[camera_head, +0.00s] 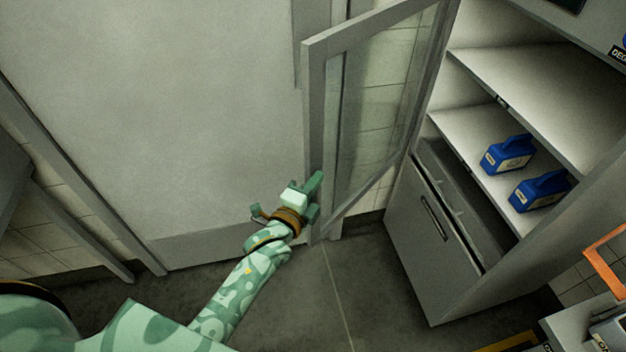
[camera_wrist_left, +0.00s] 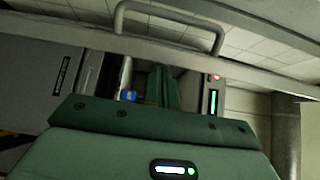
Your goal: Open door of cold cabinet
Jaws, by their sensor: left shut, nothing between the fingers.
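The cold cabinet (camera_head: 522,75) stands at the right with its shelves exposed. Its framed glass door (camera_head: 314,120) stands swung wide open to the left, hinged on the cabinet's left side. My left gripper (camera_head: 316,184) is shut and empty, at the lower part of the door's free edge; whether it touches the frame cannot be told. In the left wrist view, the shut green fingers (camera_wrist_left: 163,88) point toward the door, and a bar handle (camera_wrist_left: 218,40) crosses the top of the picture. My right gripper is not in view.
Blue containers (camera_head: 508,155) stand on a cabinet shelf. A grey lower front with a dark handle (camera_head: 436,217) is below. A large grey panel (camera_head: 160,110) stands behind my left arm. An orange frame (camera_head: 590,255) is at the right edge. Dark floor (camera_head: 350,290) before the cabinet is clear.

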